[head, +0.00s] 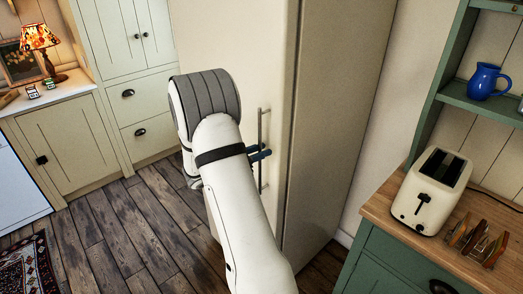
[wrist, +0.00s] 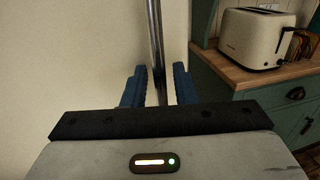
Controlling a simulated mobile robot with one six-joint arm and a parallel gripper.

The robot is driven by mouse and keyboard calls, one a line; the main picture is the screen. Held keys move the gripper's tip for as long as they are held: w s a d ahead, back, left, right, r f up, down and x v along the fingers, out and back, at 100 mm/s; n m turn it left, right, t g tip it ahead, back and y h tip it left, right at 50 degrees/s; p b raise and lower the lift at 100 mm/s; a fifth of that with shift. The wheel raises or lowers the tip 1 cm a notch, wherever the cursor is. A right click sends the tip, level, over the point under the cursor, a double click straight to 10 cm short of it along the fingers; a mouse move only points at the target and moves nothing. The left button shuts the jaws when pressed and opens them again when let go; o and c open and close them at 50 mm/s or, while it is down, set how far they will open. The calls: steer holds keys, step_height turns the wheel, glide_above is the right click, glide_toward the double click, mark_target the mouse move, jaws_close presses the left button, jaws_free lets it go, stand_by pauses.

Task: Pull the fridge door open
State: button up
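The cream fridge door (head: 230,45) stands in the middle of the head view and looks shut, flush with the fridge body. Its upright metal handle (head: 261,178) is partly hidden by my arm and fingers. In the wrist view the handle (wrist: 156,35) runs down between the two blue fingers of my gripper (wrist: 159,75). The fingers are open, one on each side of the bar, with a small gap showing on both sides. In the head view my gripper (head: 260,152) is at about mid-height of the handle.
A wooden counter (head: 378,208) with a cream toaster (head: 431,190) stands right of the fridge. A shelf with a blue jug (head: 486,81) is above it. Cream cupboards (head: 70,135) with a lamp (head: 40,40) are at left. The plank floor (head: 110,225) left of my arm is clear.

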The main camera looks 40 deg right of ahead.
jaws_close()
steer(key=shift+r, duration=0.1)
stand_by(0.3)
